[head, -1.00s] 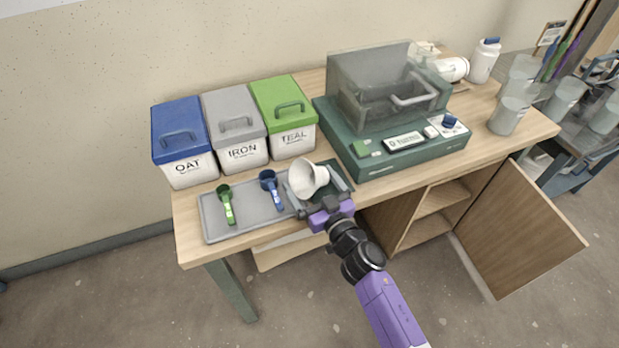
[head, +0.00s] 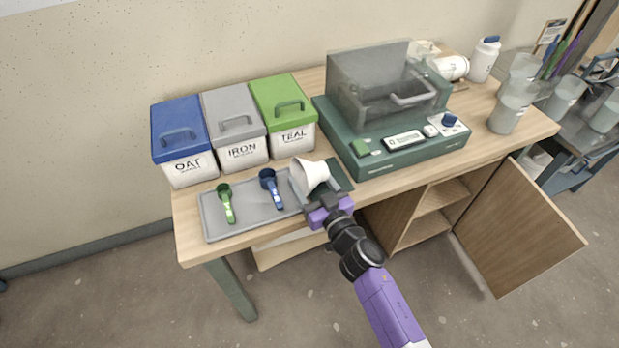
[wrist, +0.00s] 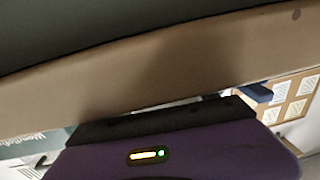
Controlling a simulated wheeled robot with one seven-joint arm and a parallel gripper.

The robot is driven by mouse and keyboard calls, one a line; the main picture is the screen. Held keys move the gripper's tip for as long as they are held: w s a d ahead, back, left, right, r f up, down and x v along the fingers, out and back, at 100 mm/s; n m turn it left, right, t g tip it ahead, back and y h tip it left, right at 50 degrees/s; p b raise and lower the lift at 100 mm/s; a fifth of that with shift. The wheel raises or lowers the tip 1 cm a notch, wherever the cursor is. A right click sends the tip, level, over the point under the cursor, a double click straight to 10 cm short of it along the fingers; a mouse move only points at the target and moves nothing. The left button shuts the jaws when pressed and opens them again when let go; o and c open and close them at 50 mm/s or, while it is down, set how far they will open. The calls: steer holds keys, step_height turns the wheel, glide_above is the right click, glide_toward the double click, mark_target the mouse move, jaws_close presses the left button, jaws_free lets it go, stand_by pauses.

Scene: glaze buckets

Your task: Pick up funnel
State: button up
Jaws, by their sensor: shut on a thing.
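The white funnel (head: 309,177) is tilted at the right end of the grey tray, close to the table's front edge, in the head view. My gripper (head: 314,190) comes in from the front right and is shut on the funnel. The fingers are partly hidden by the funnel and the wrist, and I cannot tell whether the funnel touches the tray. In the wrist view, a wide beige and dark grey surface fills the upper part just beyond my purple gripper body; I cannot tell for sure what it is.
The grey tray (head: 244,222) also holds a green scoop (head: 227,205) and a blue scoop (head: 270,190). Lidded blue, grey and green bins stand behind it. A green machine (head: 412,151) stands to the right. A cabinet door (head: 520,230) hangs open below the table.

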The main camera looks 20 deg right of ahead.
mark_target(310, 164)
step_height(310, 164, up, 20)
steer(key=p, duration=1.7)
